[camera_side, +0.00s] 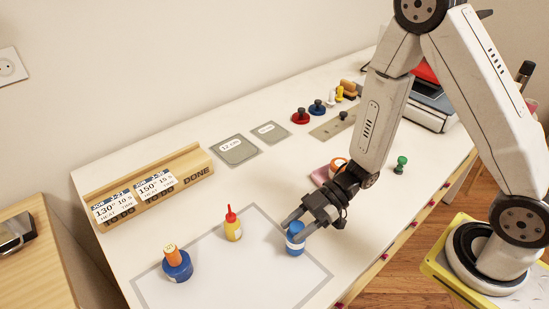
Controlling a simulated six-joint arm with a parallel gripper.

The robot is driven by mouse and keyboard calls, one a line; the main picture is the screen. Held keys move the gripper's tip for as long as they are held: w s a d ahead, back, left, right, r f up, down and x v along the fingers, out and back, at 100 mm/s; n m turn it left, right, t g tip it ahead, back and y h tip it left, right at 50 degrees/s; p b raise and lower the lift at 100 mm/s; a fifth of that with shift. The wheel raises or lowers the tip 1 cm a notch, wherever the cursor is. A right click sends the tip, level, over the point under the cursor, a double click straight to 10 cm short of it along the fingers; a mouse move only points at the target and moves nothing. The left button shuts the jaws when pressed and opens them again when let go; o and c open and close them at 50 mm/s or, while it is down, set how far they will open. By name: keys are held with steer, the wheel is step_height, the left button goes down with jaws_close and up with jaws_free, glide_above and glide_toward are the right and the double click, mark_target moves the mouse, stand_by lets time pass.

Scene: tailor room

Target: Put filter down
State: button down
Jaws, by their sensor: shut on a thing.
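My gripper (294,225) is low over the right part of the grey-bordered rectangle on the white table. It is shut on a small blue cylinder (296,243) with a pale band, held about upright. This may be the filter; no label is readable. The fingers hide part of its upper side. I cannot tell whether its base touches the table (120,238).
A yellow bottle with a red tip (233,226) and a blue round item with an orange top (176,265) stand left of my gripper. A wooden rack with cards (185,168) is at back left. Green (401,164) and red (300,116) knobs stand farther off.

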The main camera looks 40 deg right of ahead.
steer(key=shift+f, duration=0.35)
steer(key=shift+c, duration=1.4)
jaws_free()
steer(key=shift+r, duration=0.15)
steer(key=v, duration=1.2)
